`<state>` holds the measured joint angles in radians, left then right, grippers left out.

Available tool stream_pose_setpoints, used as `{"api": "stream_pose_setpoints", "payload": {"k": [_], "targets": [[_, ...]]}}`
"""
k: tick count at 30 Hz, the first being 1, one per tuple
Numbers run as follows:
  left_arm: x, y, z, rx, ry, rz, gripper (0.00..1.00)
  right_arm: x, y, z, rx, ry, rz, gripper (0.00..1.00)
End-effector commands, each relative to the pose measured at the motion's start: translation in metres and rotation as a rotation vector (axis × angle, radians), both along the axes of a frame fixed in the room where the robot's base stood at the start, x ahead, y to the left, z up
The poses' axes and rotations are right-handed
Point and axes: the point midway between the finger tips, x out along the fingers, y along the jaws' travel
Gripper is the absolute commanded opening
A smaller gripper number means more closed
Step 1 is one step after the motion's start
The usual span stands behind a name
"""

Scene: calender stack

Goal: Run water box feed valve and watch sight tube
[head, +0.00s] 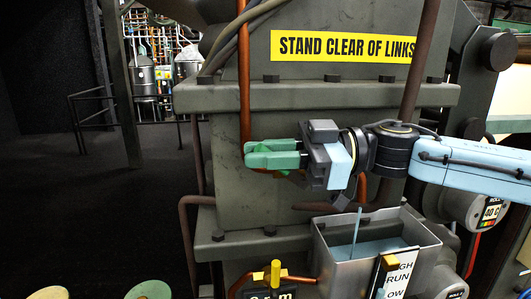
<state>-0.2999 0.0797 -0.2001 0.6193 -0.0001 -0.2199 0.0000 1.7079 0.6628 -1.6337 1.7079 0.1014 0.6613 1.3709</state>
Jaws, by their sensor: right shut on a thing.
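My right gripper (249,155) reaches in from the right, in front of the grey machine housing. Its green fingers are shut at the lower end of a vertical copper pipe (244,70). A bright green part, seemingly the feed valve's handle (264,171), shows just under the fingers; the rest of it is hidden. Below right, the open grey water box (425,245) holds bluish water. A thin pale-blue upright tube (357,232) stands at it. A white level plate (399,273) on its front reads RUN, with the other words partly covered. My left gripper is out of view.
A yellow knob (276,270) stands on a fitting above a dark gauge at the bottom. A yellow sign (340,46) reads STAND CLEAR OF LINKS. A roll gauge (490,211) is at right. Dark open floor lies left, with a railing (90,100) behind.

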Motion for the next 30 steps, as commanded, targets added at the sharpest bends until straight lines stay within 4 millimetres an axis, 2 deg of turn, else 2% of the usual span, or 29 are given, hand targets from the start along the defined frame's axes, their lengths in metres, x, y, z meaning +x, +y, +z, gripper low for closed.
{"api": "stream_pose_setpoints", "payload": {"k": [8,24,30], "targets": [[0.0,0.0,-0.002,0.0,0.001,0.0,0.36,0.0,-0.001,0.0,0.024,0.008,0.0,0.0],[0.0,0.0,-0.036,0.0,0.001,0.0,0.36,0.005,-0.027,0.016,0.425,0.088,0.003,0.0],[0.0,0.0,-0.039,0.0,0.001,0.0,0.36,0.006,-0.032,0.02,0.487,0.097,0.002,0.0]]}}
